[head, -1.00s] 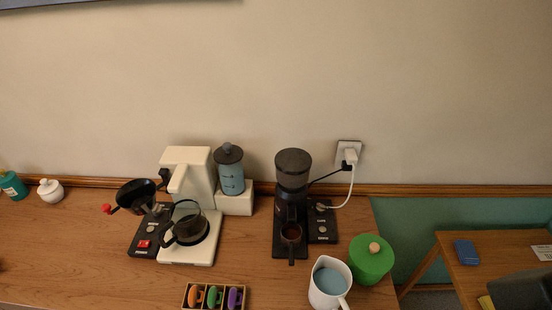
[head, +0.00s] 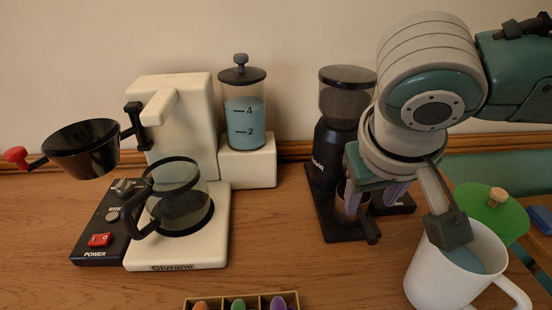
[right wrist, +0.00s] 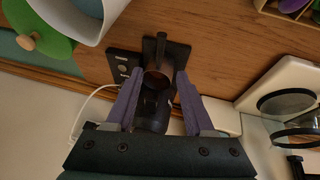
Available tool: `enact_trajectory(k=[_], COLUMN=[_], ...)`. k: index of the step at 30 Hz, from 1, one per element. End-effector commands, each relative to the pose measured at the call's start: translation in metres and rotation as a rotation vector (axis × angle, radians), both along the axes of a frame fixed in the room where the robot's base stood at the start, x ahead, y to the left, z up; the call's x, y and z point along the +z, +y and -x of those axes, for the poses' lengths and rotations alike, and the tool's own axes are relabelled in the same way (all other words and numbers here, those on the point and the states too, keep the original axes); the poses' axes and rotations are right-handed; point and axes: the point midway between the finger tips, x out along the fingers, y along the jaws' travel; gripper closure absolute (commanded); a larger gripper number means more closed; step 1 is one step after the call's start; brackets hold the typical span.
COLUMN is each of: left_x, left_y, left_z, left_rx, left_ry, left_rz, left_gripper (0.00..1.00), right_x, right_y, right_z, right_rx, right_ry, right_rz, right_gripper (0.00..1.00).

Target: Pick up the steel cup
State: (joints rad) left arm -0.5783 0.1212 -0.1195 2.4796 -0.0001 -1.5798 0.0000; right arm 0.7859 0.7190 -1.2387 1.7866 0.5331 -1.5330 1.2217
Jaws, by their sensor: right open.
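The steel cup (head: 346,211), dark and with a dark handle pointing to the front, sits on the base of the black coffee grinder (head: 333,160). My right gripper (head: 372,198) is open in front of the grinder and partly hides the cup in the head view. In the right wrist view, the cup (right wrist: 157,80) shows beyond and between the two purple fingers of the gripper (right wrist: 157,88). I cannot tell whether the fingers touch it. My left gripper is out of view.
A coffee maker (head: 215,230) with a glass carafe stands left. The wood counter between coffee maker and grinder is clear.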

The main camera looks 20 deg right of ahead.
Motion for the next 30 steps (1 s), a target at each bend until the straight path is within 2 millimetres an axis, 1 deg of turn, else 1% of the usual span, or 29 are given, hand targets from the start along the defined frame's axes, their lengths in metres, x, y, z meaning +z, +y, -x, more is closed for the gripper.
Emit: enact_trajectory(k=[1, 4, 11, 18, 21, 28, 29, 30], left_x=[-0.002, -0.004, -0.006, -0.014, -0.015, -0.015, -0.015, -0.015], left_y=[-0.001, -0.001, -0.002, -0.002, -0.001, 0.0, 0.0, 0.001], left_z=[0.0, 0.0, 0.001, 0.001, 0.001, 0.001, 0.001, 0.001], left_rx=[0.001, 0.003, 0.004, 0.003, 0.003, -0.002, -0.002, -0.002], left_ry=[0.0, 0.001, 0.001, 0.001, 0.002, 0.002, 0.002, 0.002], left_rz=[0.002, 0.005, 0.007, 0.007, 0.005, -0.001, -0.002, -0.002], left_gripper=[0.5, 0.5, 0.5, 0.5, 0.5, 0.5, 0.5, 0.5], right_x=[-0.008, -0.022, -0.042, -0.077, -0.083, -0.084, -0.084, -0.084], right_y=[-0.003, -0.006, -0.012, -0.02, -0.022, -0.022, -0.022, -0.022], right_z=[-0.002, -0.007, -0.013, -0.022, -0.024, -0.024, -0.024, -0.024], right_rx=[-0.004, -0.001, 0.001, 0.002, 0.003, 0.004, 0.004, 0.004], right_ry=[0.001, 0.001, 0.0, 0.0, 0.001, 0.0, -0.001, -0.001], right_rz=[0.003, 0.002, 0.0, 0.001, -0.001, -0.002, -0.002, -0.002], right_gripper=[0.47, 0.47, 0.47, 0.47, 0.47, 0.47, 0.49, 0.53])
